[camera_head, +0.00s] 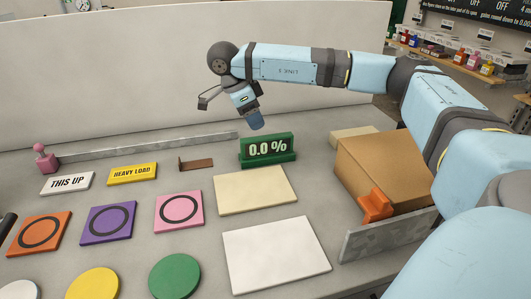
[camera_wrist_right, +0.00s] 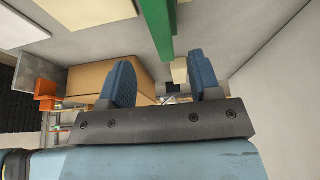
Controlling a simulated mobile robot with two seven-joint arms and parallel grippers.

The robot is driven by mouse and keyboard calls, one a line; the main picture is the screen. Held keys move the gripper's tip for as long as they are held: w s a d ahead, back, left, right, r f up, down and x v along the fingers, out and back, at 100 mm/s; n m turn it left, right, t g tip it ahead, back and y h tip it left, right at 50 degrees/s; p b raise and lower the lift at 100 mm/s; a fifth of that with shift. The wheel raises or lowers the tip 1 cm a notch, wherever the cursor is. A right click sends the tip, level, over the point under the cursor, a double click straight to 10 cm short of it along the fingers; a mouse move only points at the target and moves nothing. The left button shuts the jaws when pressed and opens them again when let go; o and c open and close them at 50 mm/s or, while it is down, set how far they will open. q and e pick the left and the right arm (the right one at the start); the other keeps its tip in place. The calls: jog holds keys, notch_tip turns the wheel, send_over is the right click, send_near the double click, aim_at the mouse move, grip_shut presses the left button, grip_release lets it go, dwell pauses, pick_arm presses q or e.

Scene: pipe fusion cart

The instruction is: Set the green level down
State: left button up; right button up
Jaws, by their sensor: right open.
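The green level (camera_head: 267,150), with a dark display reading 0.0 %, stands upright on the grey bench, behind a cream square pad. My right gripper (camera_head: 256,121) is just above and behind its left part, pointing down, and looks apart from it. In the right wrist view the gripper (camera_wrist_right: 158,82) has its two blue fingers spread with nothing between them. The level shows there as a green bar (camera_wrist_right: 163,28) at the top, beyond the fingertips. My left gripper is not in view.
A cardboard box (camera_head: 380,166) with an orange piece (camera_head: 375,206) and a grey plate (camera_head: 388,236) stands to the right. A cream pad (camera_head: 255,190) and a white pad (camera_head: 275,253) lie in front. A long grey bar (camera_head: 150,146) and a small brown bracket (camera_head: 196,164) lie left.

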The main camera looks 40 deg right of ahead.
aim_at(264, 137)
jog(key=b+x, duration=0.1)
jog(key=x, duration=0.9)
jog(key=shift+w+b, duration=0.1)
jog(key=shift+b, duration=0.25)
grip_shut()
